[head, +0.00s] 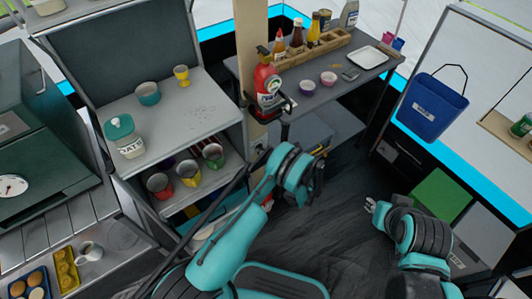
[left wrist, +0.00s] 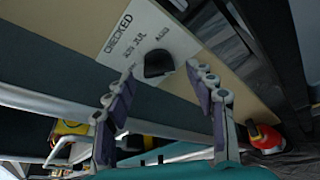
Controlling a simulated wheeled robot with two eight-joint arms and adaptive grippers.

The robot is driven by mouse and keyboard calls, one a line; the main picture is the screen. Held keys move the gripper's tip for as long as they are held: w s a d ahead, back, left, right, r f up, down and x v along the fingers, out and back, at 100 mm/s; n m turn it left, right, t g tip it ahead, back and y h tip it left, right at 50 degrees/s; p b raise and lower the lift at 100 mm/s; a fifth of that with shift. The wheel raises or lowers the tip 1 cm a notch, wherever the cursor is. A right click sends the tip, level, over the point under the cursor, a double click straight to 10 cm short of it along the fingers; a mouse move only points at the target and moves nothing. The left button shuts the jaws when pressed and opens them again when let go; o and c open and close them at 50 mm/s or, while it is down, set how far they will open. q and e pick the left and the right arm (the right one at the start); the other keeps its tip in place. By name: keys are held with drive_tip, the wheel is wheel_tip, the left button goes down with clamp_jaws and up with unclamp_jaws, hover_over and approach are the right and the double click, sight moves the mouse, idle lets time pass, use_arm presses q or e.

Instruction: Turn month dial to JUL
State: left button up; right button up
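The month dial is a black knob (left wrist: 158,63) on a white plate (left wrist: 140,28) marked CHECKED, with JUN, JUL and AUG, in the left wrist view. The plate is fixed to a tan post (left wrist: 222,55). I cannot tell which month the knob points at. My left gripper (left wrist: 158,72) is open, its fingers either side of the line to the knob; I see no contact. In the head view my left gripper (head: 318,180) is dark, near the post's foot, its fingers unclear. My right gripper (head: 372,206) hangs empty over the floor at the right; its opening is unclear.
A shelf unit (head: 215,105) with cups stands left of the post, a grey table (head: 310,92) right. A blue bin (head: 430,107) hangs at the right. Dark floor lies between the arms.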

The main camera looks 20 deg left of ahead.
use_arm(q)
drive_tip(key=v, duration=1.2)
drive_tip(key=shift+f, duration=0.1)
